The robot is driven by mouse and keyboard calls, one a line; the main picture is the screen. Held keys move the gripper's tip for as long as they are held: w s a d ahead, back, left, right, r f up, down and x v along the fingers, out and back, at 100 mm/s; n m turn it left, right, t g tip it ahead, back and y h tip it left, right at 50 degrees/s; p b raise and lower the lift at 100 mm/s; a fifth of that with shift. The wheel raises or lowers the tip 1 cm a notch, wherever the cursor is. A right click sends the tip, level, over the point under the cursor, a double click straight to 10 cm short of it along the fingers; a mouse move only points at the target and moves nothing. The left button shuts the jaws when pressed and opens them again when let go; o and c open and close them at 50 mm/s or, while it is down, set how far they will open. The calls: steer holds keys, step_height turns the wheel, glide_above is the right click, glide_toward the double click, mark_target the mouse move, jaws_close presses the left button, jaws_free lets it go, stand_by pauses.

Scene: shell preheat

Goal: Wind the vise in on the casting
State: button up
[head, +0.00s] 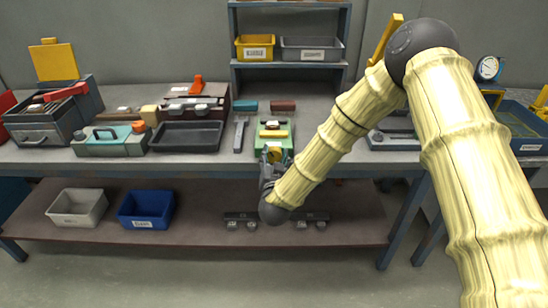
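A green fixture that looks like the vise (284,143) stands at the front edge of the bench, near the middle. A yellow bar (273,133) lies across it, with a pale piece (272,124) just behind. I cannot tell which of these is the casting, or how far apart the jaws are. A round yellow part (274,154), perhaps the handwheel, shows at its front. My gripper (269,163) is right at this front part, coming from below. It is small and partly hidden by my arm, so I cannot tell whether its fingers touch or grip the part.
A grey bar (240,135) and a dark tray (187,137) lie left of the vise. A teal block (246,105) and a brown block (282,105) lie behind it. Bins stand on the lower shelf (350,222).

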steer(key=o, duration=0.4)
steer(key=s, duration=1.2)
